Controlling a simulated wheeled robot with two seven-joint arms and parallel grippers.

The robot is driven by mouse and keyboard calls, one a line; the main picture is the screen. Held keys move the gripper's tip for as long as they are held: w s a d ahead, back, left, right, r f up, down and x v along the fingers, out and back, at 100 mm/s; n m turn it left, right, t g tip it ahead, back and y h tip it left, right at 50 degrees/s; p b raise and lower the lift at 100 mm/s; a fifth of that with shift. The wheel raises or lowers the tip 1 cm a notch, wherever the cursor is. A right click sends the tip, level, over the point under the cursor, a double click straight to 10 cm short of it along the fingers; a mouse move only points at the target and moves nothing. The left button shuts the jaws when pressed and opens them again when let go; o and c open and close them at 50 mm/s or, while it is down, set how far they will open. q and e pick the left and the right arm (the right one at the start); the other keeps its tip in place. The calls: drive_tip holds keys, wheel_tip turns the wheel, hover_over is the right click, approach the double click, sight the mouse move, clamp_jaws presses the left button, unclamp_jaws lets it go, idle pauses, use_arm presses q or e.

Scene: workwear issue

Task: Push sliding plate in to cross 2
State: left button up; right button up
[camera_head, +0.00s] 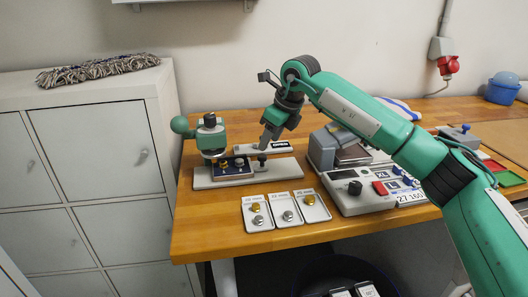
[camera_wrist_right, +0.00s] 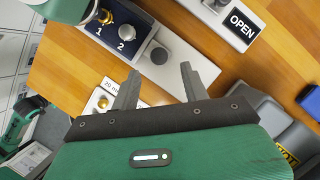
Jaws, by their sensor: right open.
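The dark blue sliding plate (camera_head: 232,170) sits on the pale base of the green press (camera_head: 210,137). In the right wrist view the plate (camera_wrist_right: 112,47) carries a brass part by the number 1 and a silver part by the number 2. In the head view my right gripper (camera_head: 265,142) is above the base's right part. My left gripper is not in view.
Three white trays (camera_head: 287,216) with small metal parts lie in front of the press. A grey device with a black knob (camera_head: 355,187) stands to the right. An OPEN sign (camera_wrist_right: 243,25) is behind the base.

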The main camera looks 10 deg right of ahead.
sight(262, 155)
drive_tip(key=x, duration=0.5)
drive_tip(key=shift+a+f, duration=0.1)
drive_tip(key=shift+f, duration=0.2)
